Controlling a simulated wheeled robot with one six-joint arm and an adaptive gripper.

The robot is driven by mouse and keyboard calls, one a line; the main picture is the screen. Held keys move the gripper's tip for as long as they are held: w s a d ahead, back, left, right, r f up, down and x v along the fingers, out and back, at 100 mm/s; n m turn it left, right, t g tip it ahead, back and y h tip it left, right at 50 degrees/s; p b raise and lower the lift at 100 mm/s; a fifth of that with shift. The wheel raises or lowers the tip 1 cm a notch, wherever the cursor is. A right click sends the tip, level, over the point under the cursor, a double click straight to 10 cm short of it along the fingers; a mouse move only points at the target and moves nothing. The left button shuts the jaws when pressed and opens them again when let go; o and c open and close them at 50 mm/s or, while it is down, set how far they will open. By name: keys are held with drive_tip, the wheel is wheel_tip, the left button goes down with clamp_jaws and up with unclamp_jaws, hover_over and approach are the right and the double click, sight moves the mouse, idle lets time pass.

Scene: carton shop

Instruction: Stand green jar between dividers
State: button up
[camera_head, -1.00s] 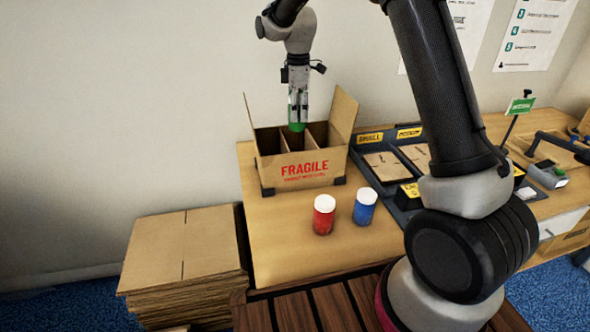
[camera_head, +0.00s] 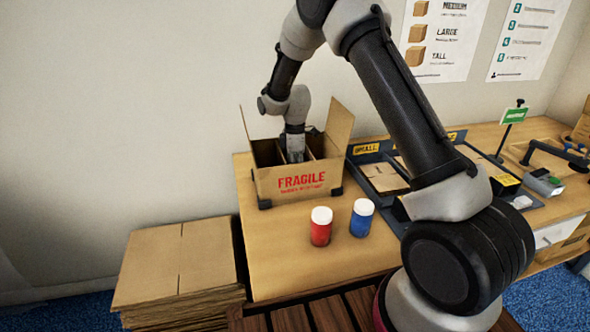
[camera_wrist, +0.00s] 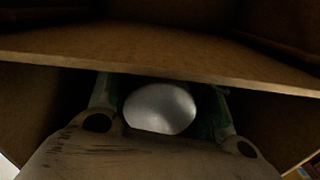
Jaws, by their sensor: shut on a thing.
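The open carton (camera_head: 270,184) marked FRAGILE stands on the wooden table, with upright dividers inside. My gripper (camera_head: 294,155) is lowered into the carton's middle compartment, and its fingertips are hidden behind the front wall. In the wrist view my gripper (camera_wrist: 160,112) is shut on the green jar, whose pale rounded lid (camera_wrist: 160,108) shows between the fingers with green edges beside it. A cardboard divider edge (camera_wrist: 160,62) runs across just beyond the jar. I cannot tell whether the jar touches the carton floor.
A red jar (camera_head: 320,232) and a blue jar (camera_head: 362,222), both white-lidded, stand in front of the carton. Flat cardboard sheets (camera_head: 178,262) are stacked at the left. A dark tray (camera_head: 365,158) with flat cartons lies at the right. The carton's flaps (camera_head: 340,127) stand up.

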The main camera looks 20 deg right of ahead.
drive_tip(key=shift+f, duration=0.3)
drive_tip(key=shift+f, duration=0.1)
drive_tip(key=o, duration=1.1)
wheel_tip(320, 180, up, 12)
drive_tip(key=shift+r, duration=0.15)
drive_tip(key=s+d+r+m+t, duration=0.1)
drive_tip(key=s+d+r+m, duration=0.35)
drive_tip(key=s+r, duration=0.4)
drive_tip(key=s+d+r+m+t, duration=0.1)
drive_tip(key=s+d+r+m, duration=0.3)
drive_tip(key=s+r, duration=0.45)
drive_tip(key=s+d+m, duration=0.2)
drive_tip(key=s, duration=0.5)
drive_tip(key=s+d+r+m+t, duration=0.1)
drive_tip(key=s+d+m, duration=0.1)
drive_tip(key=s, duration=0.5)
drive_tip(key=s+d+m+t, duration=0.1)
drive_tip(key=s+d+m, duration=0.1)
drive_tip(key=s, duration=0.5)
drive_tip(key=shift+d+r+m, duration=0.15)
drive_tip(key=shift+r+m, duration=0.2)
drive_tip(key=shift+m, duration=0.5)
